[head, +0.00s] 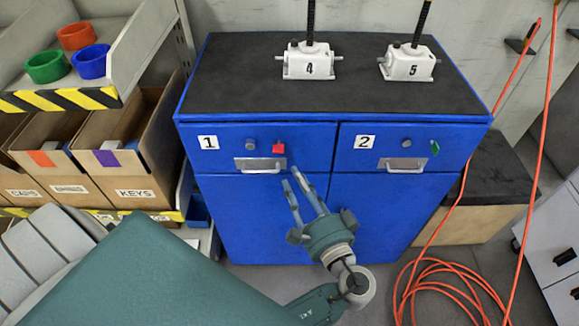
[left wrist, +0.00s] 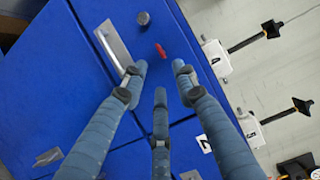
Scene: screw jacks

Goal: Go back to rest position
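My left gripper (head: 292,179) is in front of the blue cabinet, below the handle of drawer 1. In the left wrist view its three fingers (left wrist: 158,80) are spread with nothing between them. Drawer 1 (head: 222,151) looks shut; its metal handle (head: 262,165) and red tab (head: 278,148) are just above the fingertips. The handle (left wrist: 113,46) and red tab (left wrist: 161,50) also show in the left wrist view, clear of a grip. Drawer 2 (head: 345,155) looks shut too, with a green tab (head: 435,148). My right gripper is not in view.
Screw jacks 4 (head: 308,62) and 5 (head: 408,64) stand on the cabinet's black top (head: 350,98). A shelf with cardboard bins (head: 128,170) and coloured rings (head: 91,62) is at the left. Orange cable (head: 440,290) lies coiled on the floor at right.

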